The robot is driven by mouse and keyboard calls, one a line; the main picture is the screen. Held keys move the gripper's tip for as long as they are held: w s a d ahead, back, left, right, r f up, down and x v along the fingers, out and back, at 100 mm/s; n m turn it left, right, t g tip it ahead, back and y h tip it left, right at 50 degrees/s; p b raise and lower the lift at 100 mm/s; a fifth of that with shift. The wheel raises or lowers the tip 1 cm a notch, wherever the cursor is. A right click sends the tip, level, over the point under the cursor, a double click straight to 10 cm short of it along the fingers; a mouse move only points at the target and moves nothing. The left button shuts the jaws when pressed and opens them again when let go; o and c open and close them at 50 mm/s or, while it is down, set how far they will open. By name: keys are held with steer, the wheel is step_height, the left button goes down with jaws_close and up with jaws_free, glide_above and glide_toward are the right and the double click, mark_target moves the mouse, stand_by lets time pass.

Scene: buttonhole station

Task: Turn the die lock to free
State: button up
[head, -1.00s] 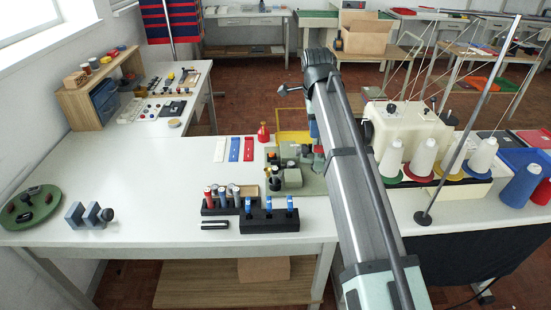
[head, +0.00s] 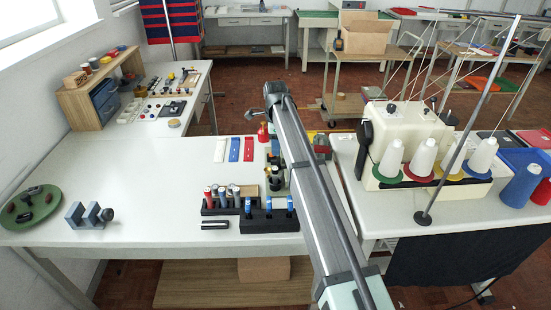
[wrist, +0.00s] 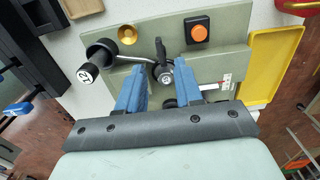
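In the wrist view a green station plate (wrist: 225,70) lies below my gripper (wrist: 159,76). My gripper's two blue fingers are apart, on either side of a small round grey knob (wrist: 163,73) with a short dark lever (wrist: 160,48) standing out of it. This looks like the die lock, but its markings are too small to read. I cannot tell whether the fingers touch it. A black cylinder marked 22 (wrist: 89,72) is on a rod left of the fingers. In the head view my arm hides the gripper and much of the plate.
An orange button (wrist: 198,33) and a brass ring (wrist: 127,35) are on the plate. A yellow tray (wrist: 272,62) is at its right. In the head view, black racks (head: 269,219) stand in front, and a white sewing machine (head: 408,135) stands to the right.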

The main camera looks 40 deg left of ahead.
mark_target(279, 165)
steer(key=shift+f, duration=2.95)
jaws_close()
